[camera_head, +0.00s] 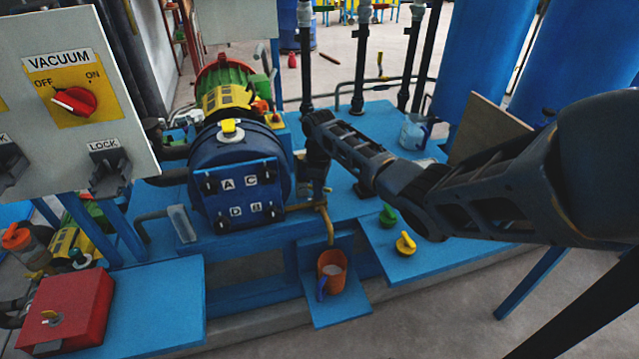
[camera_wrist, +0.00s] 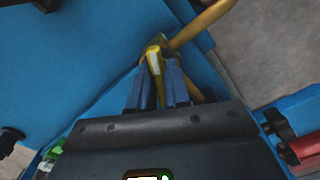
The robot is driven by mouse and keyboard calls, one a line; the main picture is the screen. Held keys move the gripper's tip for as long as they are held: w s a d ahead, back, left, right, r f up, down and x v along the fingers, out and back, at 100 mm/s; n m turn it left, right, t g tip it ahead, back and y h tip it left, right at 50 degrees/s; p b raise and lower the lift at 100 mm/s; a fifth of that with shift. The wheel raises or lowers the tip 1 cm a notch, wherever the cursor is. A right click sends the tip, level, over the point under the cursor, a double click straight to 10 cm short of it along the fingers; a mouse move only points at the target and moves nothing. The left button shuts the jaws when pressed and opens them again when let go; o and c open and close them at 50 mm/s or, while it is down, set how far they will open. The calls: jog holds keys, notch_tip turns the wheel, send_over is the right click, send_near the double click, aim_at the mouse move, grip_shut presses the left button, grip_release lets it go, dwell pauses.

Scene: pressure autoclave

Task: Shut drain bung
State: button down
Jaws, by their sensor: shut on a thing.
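The drain is a bent brass pipe (camera_head: 329,228) below the front right of the round blue autoclave vessel (camera_head: 215,160). It also shows in the wrist view (camera_wrist: 200,25). My gripper (camera_wrist: 157,85) is shut on the yellow drain bung handle (camera_wrist: 154,62), with one blue-grey finger on each side of it. In the head view my gripper (camera_head: 317,185) reaches down beside the vessel, just above the pipe. The handle is hidden behind it there, and its exact turn cannot be told.
An orange mug (camera_head: 331,268) stands below the pipe outlet on a blue ledge (camera_head: 345,310). Yellow (camera_head: 405,243) and green (camera_head: 387,214) knobs stand on the blue panel to the right. The vacuum switch panel (camera_head: 75,90) is at the left, above a red box (camera_head: 65,308).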

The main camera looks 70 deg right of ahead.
jog(key=m+p, duration=0.2)
jog(key=m, duration=0.2)
jog(key=shift+a+r+m, duration=0.1)
jog(key=shift+m, duration=0.2)
jog(key=m+p, duration=0.2)
jog(key=m, duration=0.3)
jog(key=shift+m, duration=0.3)
jog(key=m, duration=0.5)
jog(key=shift+p, duration=0.3)
jog(key=m, duration=0.5)
jog(key=c, duration=1.1)
grip_release()
jog(key=shift+r+p, duration=0.35)
jog(key=shift+r, duration=3.45)
